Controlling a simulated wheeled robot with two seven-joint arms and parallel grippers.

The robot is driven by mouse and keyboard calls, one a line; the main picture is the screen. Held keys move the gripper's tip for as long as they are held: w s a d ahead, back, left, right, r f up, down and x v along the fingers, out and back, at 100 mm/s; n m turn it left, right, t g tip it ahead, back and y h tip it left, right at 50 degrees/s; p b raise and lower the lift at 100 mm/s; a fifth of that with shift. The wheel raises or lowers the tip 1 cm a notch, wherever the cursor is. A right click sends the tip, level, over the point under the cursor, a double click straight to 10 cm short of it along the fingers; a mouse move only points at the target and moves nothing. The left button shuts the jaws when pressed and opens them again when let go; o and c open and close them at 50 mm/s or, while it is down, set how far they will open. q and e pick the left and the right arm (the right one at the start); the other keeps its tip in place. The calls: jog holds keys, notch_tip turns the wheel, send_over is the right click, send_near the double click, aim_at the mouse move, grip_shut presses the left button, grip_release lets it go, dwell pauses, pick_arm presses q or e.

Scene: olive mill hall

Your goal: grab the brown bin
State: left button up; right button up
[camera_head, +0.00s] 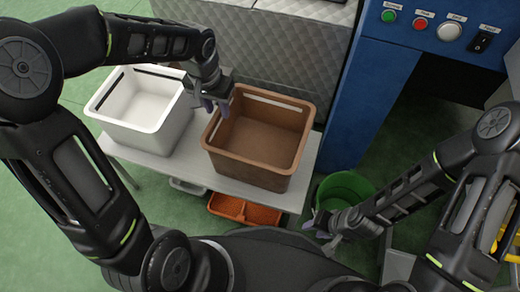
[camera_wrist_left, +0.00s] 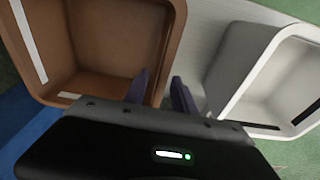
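The brown bin (camera_head: 262,138) stands upright and empty on a light grey bench (camera_head: 150,163). My left gripper (camera_head: 217,107) is at the bin's left wall, near its far left corner. In the left wrist view, the two dark fingers (camera_wrist_left: 161,90) are apart, one on each side of the brown bin's wall (camera_wrist_left: 162,62); a gap shows between them, so the gripper looks open. My right gripper (camera_head: 322,222) is low at the right, by the green bucket; its fingers are too small to judge.
A white bin (camera_head: 143,108) stands just left of the brown bin; it also shows in the left wrist view (camera_wrist_left: 262,88). An orange crate (camera_head: 244,209) sits below the bench. A green bucket (camera_head: 345,187) stands at the right. A blue machine cabinet (camera_head: 370,100) rises behind.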

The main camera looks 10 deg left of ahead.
aim_at(222, 122)
pick_arm(q)
jog(key=shift+w+f, duration=0.2)
jog(key=shift+f, duration=0.9)
jog(key=f+b, duration=0.1)
jog(key=f, duration=0.2)
jog(key=f+b, duration=0.1)
jog(key=shift+w+f+b, duration=0.15)
jog(key=shift+w+b, duration=0.1)
jog(key=shift+b, duration=0.1)
jog(key=shift+w+f, duration=0.1)
jog(key=shift+f, duration=0.4)
grip_shut()
dwell(0.5)
